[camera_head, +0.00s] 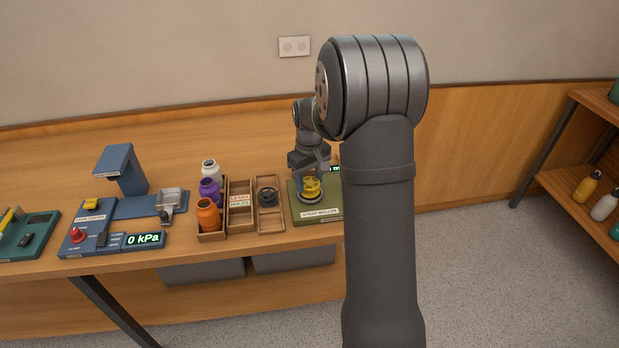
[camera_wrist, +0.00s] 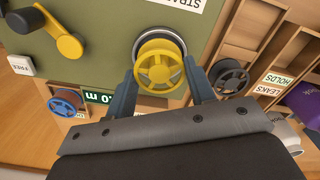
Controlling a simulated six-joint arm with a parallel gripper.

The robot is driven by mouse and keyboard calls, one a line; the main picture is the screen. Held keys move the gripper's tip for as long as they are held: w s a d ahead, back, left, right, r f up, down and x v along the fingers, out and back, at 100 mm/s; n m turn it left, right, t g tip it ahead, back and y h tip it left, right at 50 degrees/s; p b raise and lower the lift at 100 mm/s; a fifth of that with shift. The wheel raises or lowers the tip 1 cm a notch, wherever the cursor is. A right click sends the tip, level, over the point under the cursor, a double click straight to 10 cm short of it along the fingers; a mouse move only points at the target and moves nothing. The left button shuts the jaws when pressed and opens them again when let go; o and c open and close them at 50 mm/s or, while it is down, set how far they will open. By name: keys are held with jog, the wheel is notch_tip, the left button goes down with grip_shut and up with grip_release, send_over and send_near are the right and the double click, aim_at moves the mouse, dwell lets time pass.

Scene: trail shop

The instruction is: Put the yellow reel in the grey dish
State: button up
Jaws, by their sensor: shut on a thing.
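The yellow reel (camera_head: 312,186) is spoked and sits between the fingers of my gripper (camera_head: 312,180), at the green strap roller. In the wrist view the yellow reel (camera_wrist: 158,68) is held between the two blue-grey fingers of my gripper (camera_wrist: 160,80), which is shut on it. A round grey dish (camera_wrist: 160,36) on the strap roller shows its rim just behind the reel. In the head view the grey dish (camera_head: 310,198) shows under the reel. I cannot tell whether the reel touches it.
The strap roller (camera_wrist: 110,15) has a yellow crank (camera_wrist: 60,35). A dark reel (camera_head: 268,197) lies in a wooden tray beside it. Another reel (camera_wrist: 66,102) shows at lower left in the wrist view. Bottles (camera_head: 208,215) and a blue leak tester (camera_head: 100,235) stand further left.

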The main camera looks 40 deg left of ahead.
jog(key=shift+f, duration=0.45)
dwell(0.8)
jog(key=o, duration=1.5)
jog(key=shift+o, duration=0.2)
jog(key=shift+r, duration=0.1)
jog(key=shift+r, duration=3.95)
jog(key=shift+f, duration=0.15)
jog(key=shift+f, duration=3.8)
jog(key=shift+r, duration=0.15)
